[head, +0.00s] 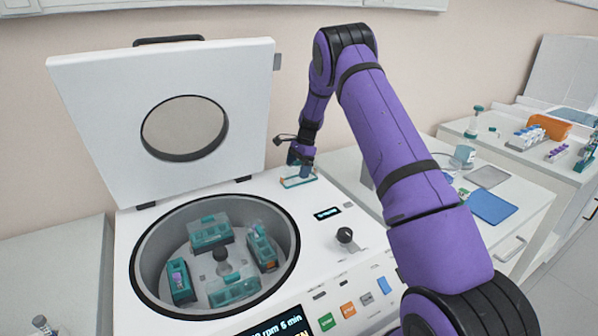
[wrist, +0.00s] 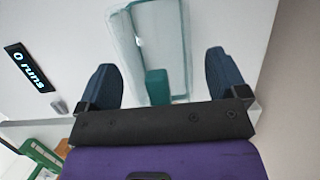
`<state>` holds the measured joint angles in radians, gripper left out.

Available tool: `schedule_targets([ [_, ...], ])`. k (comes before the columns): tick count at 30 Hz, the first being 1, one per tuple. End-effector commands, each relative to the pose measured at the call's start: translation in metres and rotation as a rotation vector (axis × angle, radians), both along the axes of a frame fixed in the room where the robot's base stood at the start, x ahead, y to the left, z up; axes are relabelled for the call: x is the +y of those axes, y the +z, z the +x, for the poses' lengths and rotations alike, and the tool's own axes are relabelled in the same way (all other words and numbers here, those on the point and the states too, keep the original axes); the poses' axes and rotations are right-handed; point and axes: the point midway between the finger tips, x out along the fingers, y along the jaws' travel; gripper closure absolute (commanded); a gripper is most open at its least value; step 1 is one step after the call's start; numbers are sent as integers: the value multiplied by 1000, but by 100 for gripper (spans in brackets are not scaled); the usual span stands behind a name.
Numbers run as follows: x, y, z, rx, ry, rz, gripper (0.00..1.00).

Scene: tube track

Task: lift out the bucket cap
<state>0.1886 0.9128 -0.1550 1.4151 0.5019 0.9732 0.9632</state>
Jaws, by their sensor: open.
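A clear, teal-edged cap (head: 291,183) lies on the white top deck of the centrifuge, to the right of the round chamber. My gripper (head: 302,163) is at this cap, just above or around it. In the wrist view the cap (wrist: 177,60) shows as a clear rectangle with a teal block on it, between my open fingers (wrist: 160,62). Neither finger visibly touches it. In the chamber, the rotor carries several teal buckets. The back bucket (head: 210,233) and front bucket (head: 234,291) look covered. The left bucket (head: 181,283) and right bucket (head: 263,248) show purple tubes.
The centrifuge lid (head: 95,110) stands open behind the chamber. A knob (head: 344,235) and small display (head: 327,213) sit right of it. The side bench holds a blue mat (head: 492,207), a cup (head: 464,156) and, farther back, a tube rack (head: 526,137).

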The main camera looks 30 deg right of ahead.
Motion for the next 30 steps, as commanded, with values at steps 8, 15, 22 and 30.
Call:
schedule_targets([
  [8,1,0,0,-1,0,0,25],
  [15,0,0,0,-1,0,0,62],
  [22,0,1,0,-1,0,0,62],
  [30,1,19,1,-3,0,0,62],
])
